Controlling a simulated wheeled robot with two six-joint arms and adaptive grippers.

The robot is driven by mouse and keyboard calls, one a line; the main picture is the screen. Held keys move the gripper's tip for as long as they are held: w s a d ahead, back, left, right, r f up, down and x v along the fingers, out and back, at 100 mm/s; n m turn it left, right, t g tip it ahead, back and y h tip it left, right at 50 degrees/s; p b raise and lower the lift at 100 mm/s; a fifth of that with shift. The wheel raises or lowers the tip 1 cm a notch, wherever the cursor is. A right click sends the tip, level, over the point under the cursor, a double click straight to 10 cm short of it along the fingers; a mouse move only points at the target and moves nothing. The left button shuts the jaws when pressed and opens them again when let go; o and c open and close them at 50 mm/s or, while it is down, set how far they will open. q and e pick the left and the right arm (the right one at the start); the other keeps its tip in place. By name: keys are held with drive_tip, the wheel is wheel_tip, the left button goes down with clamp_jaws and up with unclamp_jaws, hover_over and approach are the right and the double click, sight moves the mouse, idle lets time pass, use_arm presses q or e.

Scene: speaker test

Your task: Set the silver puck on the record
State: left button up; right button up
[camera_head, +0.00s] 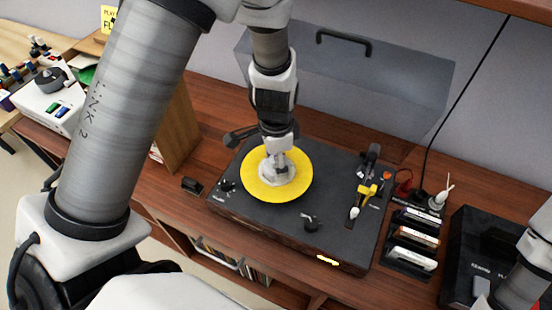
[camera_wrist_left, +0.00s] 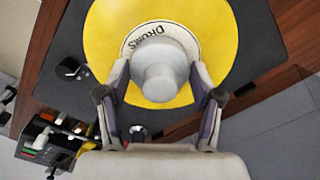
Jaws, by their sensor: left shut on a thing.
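The yellow record (camera_head: 254,190) lies on the dark turntable in the head view. My left gripper (camera_head: 279,166) points down over the record's middle. In the wrist view its fingers (camera_wrist_left: 160,98) are on both sides of the silver puck (camera_wrist_left: 160,72), shut on it. The puck covers part of the label. I cannot tell whether its underside touches the record. In the head view the gripper mostly hides the puck.
The turntable (camera_head: 285,235) stands on a wooden cabinet, with a clear raised lid (camera_head: 350,85) behind. The tonearm (camera_head: 372,160) and yellow headshell (camera_head: 366,191) sit right of the record. Several cartridges (camera_head: 412,240) and a black box (camera_head: 470,250) stand farther right.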

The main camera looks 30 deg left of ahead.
use_arm(q)
drive_tip(key=o, duration=1.5)
wheel_tip(320, 180, up, 5)
drive_tip(key=p, duration=0.4)
drive_tip(key=shift+r, duration=0.1)
